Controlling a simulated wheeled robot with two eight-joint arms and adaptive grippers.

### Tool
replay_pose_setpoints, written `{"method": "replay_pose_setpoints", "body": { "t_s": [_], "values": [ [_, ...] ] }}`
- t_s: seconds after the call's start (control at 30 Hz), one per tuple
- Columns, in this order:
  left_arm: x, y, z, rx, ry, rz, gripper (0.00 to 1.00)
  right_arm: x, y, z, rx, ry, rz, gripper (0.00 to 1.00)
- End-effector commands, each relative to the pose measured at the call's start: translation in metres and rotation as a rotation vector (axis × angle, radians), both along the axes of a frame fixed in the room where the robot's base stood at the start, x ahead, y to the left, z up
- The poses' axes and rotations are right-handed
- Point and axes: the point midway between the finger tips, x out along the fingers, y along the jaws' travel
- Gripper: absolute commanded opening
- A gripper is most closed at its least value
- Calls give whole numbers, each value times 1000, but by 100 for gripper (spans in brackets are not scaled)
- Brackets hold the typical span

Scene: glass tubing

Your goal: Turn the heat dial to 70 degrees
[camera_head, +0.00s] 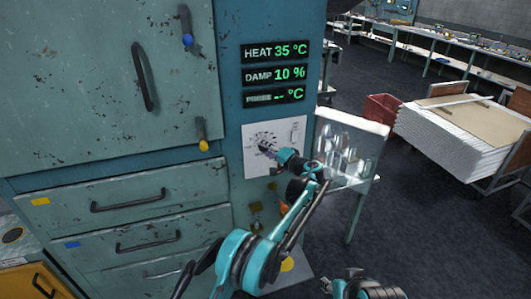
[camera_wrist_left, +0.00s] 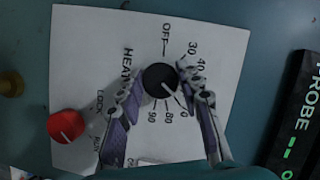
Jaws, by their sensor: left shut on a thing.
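The heat dial, a round black knob (camera_wrist_left: 160,77) with a white pointer line, sits on a white printed panel (camera_wrist_left: 218,45). The panel also shows in the head view (camera_head: 291,132). My left gripper (camera_wrist_left: 157,90) has one finger on each side of the knob and is shut on it; it also shows at the panel in the head view (camera_head: 265,149). The pointer aims to the lower right, toward a partly hidden number ending in 0, before 80 and 90. The heat display (camera_head: 276,50) reads 35 °C. My right gripper (camera_head: 329,285) is at the bottom edge, partly cut off.
A red knob (camera_wrist_left: 66,125) is on the same panel, left of the dial. The damp display (camera_head: 276,74) reads 10 %. A small stand with glassware (camera_head: 345,155) is right of the cabinet, and a loaded cart (camera_head: 455,135) stands farther right. Dark floor lies between.

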Motion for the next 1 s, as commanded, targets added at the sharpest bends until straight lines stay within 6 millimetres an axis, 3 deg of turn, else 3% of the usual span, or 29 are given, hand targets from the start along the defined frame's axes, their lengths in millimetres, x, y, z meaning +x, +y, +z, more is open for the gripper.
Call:
{"method": "replay_pose_setpoints", "body": {
  "t_s": [0.33, 0.87, 0.9, 0.97, 1.0],
  "values": [
    [0, -1, -1, 137, 44, -3, 6, 0, 0, -10, 0, 0, 0, 40],
    [0, -2, 0, 161, 52, -3, 6, 0, 0, -11, 0, 0, 0, 40],
    [0, -2, 0, 161, 52, -3, 38, 0, 0, -11, 0, 0, 0, 40],
    [0, -2, 0, 161, 52, -3, 54, 0, 0, -11, 0, 0, 0, 40],
    [0, -1, 0, 161, 52, -3, 56, 0, 0, -11, 0, 0, 0, 40]
  ]
}}
